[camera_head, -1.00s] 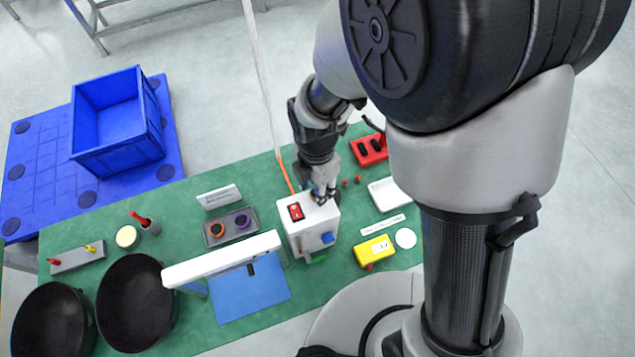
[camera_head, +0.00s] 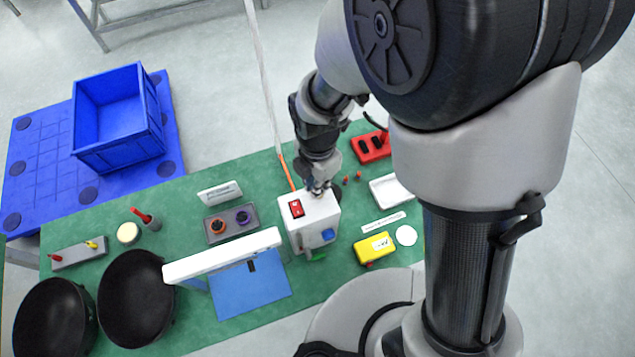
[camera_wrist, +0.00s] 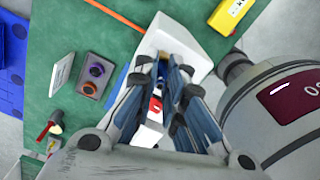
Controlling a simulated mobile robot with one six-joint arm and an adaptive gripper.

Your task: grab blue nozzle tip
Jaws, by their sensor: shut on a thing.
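A small ring-shaped part, blue to purple (camera_head: 243,217), sits in a dark grey tray (camera_head: 212,237) beside an orange ring (camera_head: 218,227). Both rings also show at the left in the wrist view, the blue one (camera_wrist: 97,70) above the orange. It is the only blue nozzle-like part I can make out. My gripper (camera_head: 318,189) is well to its right, at the top far edge of a white box (camera_head: 318,212) with a red switch. The wrist view shows the fingers (camera_wrist: 160,58) over the box. What is between the fingertips is too small and hidden to tell.
A blue knob (camera_head: 328,235) is on the box's near side. A white bar-shaped stand (camera_head: 222,257) crosses a blue mat (camera_head: 250,292). A red holder (camera_head: 370,147) and a yellow device (camera_head: 374,249) are at the right. Black bowls are at the left.

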